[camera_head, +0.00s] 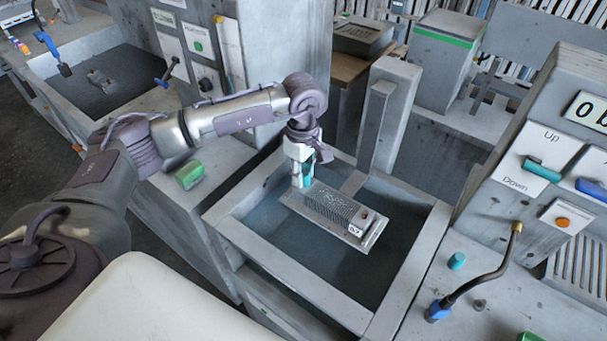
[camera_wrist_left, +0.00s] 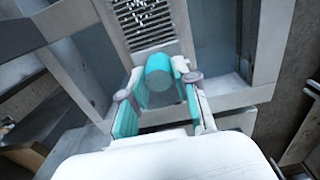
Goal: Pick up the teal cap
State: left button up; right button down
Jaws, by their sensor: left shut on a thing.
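The teal cap (camera_wrist_left: 160,72) is a short round cylinder. In the left wrist view it sits between the teal-padded fingers of my left gripper (camera_wrist_left: 160,85), which is shut on it. In the head view my left gripper (camera_head: 302,178) points down at the back left end of a grey slotted housing (camera_head: 330,207), and the cap is mostly hidden by the fingers. I cannot tell whether the cap touches the housing. My right gripper is in neither view.
The housing lies over a grey-walled basin (camera_head: 415,262) with a dark floor. A second small teal cylinder (camera_head: 457,261) and a bent hose (camera_head: 485,274) stand on the right bench. A green block (camera_head: 189,175) sits on the left ledge. A grey post (camera_head: 385,120) rises behind the basin.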

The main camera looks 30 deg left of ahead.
aim_at(305, 173)
pick_arm(q)
jog(key=shift+r, duration=0.15)
jog(key=r, duration=0.1)
jog(key=r+b, duration=0.2)
jog(key=r, duration=0.1)
jog(key=shift+w+d, duration=0.1)
jog(key=shift+d, duration=0.15)
jog(key=d+r+b, duration=0.3)
jog(key=d+r, duration=0.3)
jog(key=d, duration=0.5)
jog(key=shift+w+r+b, duration=0.3)
jog(key=shift+w+r, duration=0.05)
jog(key=shift+r, duration=0.05)
